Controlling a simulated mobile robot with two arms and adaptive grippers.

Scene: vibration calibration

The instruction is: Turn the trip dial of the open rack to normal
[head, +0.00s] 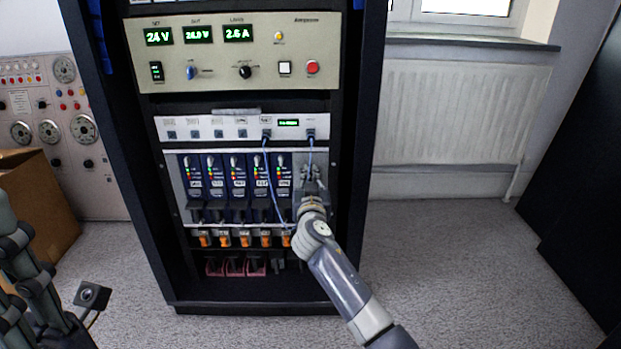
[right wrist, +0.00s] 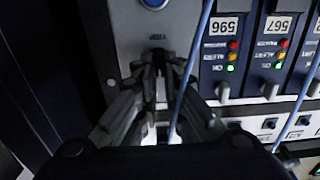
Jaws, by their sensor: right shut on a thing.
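The open rack (head: 348,150) stands in the middle of the head view. In the right wrist view the trip dial (right wrist: 158,55) is a small dark knob on a grey panel, under an upside-down label that seems to read TRIP. My right gripper (head: 311,178) is at the right end of the row of blue modules. In the right wrist view its fingers (right wrist: 158,82) are shut on the dial, which they partly cover, so its pointer cannot be read. Part of my left gripper (head: 28,268) shows at the lower left, away from the rack; its fingertips are unclear.
Several blue modules (head: 238,178) with coloured lights sit just left of my right gripper. A blue cable (right wrist: 188,75) hangs close beside the fingers. A power supply panel (head: 190,78) is above. A cardboard box (head: 45,205) is at left, a radiator (head: 450,110) at right.

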